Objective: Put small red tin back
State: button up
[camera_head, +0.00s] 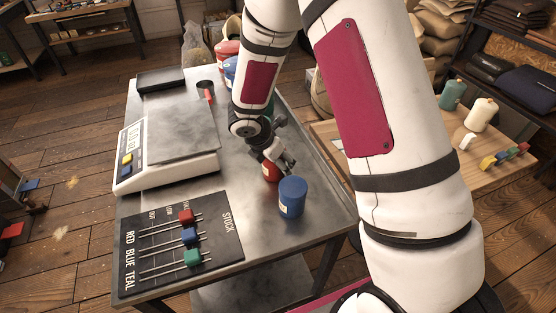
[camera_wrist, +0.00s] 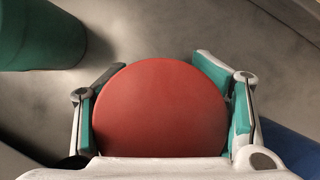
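The small red tin (camera_wrist: 160,112) fills the middle of the wrist view, seen from above with its round lid upright. In the head view the red tin (camera_head: 270,172) stands on the metal table, partly hidden by my gripper (camera_head: 277,160). In the wrist view my gripper's (camera_wrist: 160,75) teal-padded fingers lie on both sides of the tin, close to its edge. Whether both pads press on it is hidden by the lid. A dark board (camera_head: 222,252) marked STOCK, with red, blue and teal sliders, lies at the table's near left.
A blue tin (camera_head: 292,198) stands just in front of the red tin. It shows at lower right in the wrist view (camera_wrist: 290,150), where a teal tin (camera_wrist: 40,35) is at upper left. A scale (camera_head: 165,165) occupies the table's left. More tins (camera_head: 229,62) stand at the back.

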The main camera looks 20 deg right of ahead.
jog(key=shift+o, duration=1.3)
jog(key=shift+r, duration=0.1)
jog(key=v, duration=1.1)
jog(key=shift+r, duration=0.25)
jog(key=shift+s+r, duration=0.1)
jog(key=shift+r, duration=0.25)
jog(key=s+d+r+m, duration=0.2)
jog(key=s+r+m, duration=0.3)
jog(key=r+m, duration=0.15)
jog(key=s+d+r+m, duration=0.3)
jog(key=s+r+m, duration=0.2)
jog(key=s+r, duration=0.15)
jog(key=s+a+r+m+t+y, duration=0.1)
jog(key=s+r+m+y, duration=0.3)
jog(key=s+m, duration=0.8)
notch_tip(320, 180, up, 2)
jog(key=shift+s+a+r+t+y, duration=0.15)
jog(key=shift+s+a+t+y, duration=0.25)
jog(key=shift+t, duration=0.3)
